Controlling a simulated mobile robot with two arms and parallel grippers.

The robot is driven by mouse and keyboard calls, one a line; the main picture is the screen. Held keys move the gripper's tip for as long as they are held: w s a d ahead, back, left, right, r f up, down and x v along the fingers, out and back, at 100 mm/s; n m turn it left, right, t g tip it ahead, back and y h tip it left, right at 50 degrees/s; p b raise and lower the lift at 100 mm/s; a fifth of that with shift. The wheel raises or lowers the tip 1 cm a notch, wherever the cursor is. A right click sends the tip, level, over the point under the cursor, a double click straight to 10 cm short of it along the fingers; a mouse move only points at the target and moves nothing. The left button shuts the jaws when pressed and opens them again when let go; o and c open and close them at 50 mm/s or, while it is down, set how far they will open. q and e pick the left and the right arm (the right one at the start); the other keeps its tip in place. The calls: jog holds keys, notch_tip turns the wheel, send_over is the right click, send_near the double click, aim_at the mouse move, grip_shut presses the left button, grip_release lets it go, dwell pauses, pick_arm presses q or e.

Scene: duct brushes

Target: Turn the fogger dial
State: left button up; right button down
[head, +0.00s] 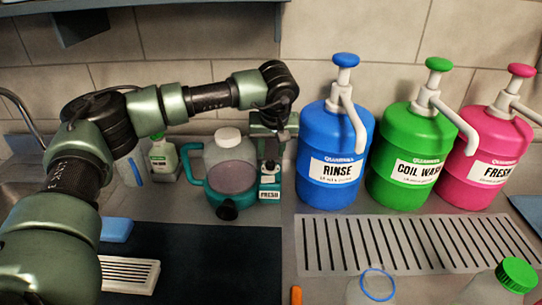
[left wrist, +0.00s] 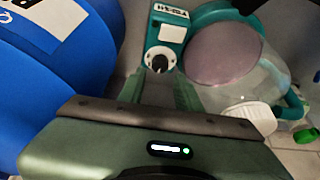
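The fogger (head: 231,172) is a teal machine with a clear tank, a white cap and a dark nozzle, standing on the counter. In the left wrist view the fogger (left wrist: 228,55) shows beside a teal control box with a label. The black fogger dial (left wrist: 158,63) sits on a pale round face on that box. My left gripper (left wrist: 160,84) points down at the box, its two green fingers apart, with the dial showing between and just beyond the tips. Contact with the dial cannot be told. In the head view the left gripper (head: 271,148) hides most of the dial's area. My right gripper is not in view.
A blue RINSE jug (head: 334,142) stands close to the right of the fogger, with green (head: 408,150) and pink (head: 486,145) jugs beyond. A white bottle (head: 163,160) stands to its left. A slotted drain grate (head: 400,245) and dark mat (head: 215,262) lie in front.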

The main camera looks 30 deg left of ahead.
aim_at(270, 163)
pick_arm(q)
jog(key=p+x, duration=0.1)
jog(key=x, duration=0.5)
jog(key=shift+f, duration=0.1)
jog(key=shift+c, duration=0.3)
grip_shut()
